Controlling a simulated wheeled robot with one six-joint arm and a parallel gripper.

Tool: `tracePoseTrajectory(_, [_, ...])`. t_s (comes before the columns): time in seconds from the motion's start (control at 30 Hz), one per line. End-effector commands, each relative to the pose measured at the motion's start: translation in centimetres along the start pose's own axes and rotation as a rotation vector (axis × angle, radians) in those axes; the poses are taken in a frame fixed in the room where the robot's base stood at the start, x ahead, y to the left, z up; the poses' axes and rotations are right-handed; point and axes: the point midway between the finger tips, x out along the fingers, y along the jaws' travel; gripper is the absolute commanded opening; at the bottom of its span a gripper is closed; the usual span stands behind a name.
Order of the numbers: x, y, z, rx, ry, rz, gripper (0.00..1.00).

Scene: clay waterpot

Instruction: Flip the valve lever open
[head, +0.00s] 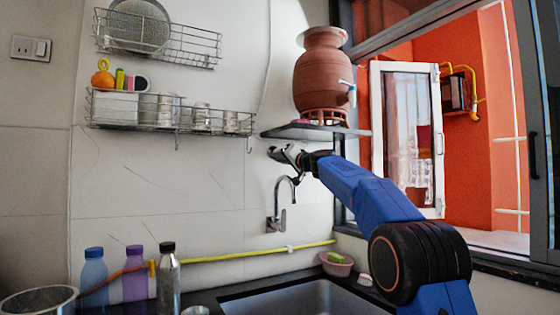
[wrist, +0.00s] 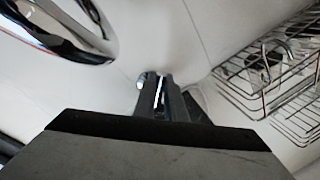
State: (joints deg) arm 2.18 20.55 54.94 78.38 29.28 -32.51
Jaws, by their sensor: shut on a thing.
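My gripper (head: 286,154) is at the wall just under the shelf, above the chrome faucet (head: 283,202), at the end of my blue arm. In the wrist view its dark fingers (wrist: 158,94) are close together, with a thin bright strip between them. A small shiny metal part (wrist: 140,80) shows at the fingertips; the fingers hide most of it, and I cannot tell whether it is the valve lever. The chrome faucet fills the upper left of the wrist view (wrist: 62,32). The clay waterpot (head: 323,80) stands upright on the shelf, with a small pale tap (head: 349,88) at its right.
The dark shelf (head: 292,132) is close above my gripper. Wire racks (head: 178,118) with cups hang to the left. Below are the sink (head: 305,300), a yellow hose (head: 230,255) and several bottles (head: 168,275). An open window (head: 405,130) is at the right.

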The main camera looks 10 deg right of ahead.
Motion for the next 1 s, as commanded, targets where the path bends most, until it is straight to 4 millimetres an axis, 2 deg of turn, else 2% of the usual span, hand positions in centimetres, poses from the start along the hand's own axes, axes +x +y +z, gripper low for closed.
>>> tracePoseTrajectory(0.6, [0.3,-2.0,-0.7,0.563,0.115,-0.003,0.0])
tracePoseTrajectory(1.0, [0.4,-2.7,-1.3,0.806,0.164,-0.005,0.0])
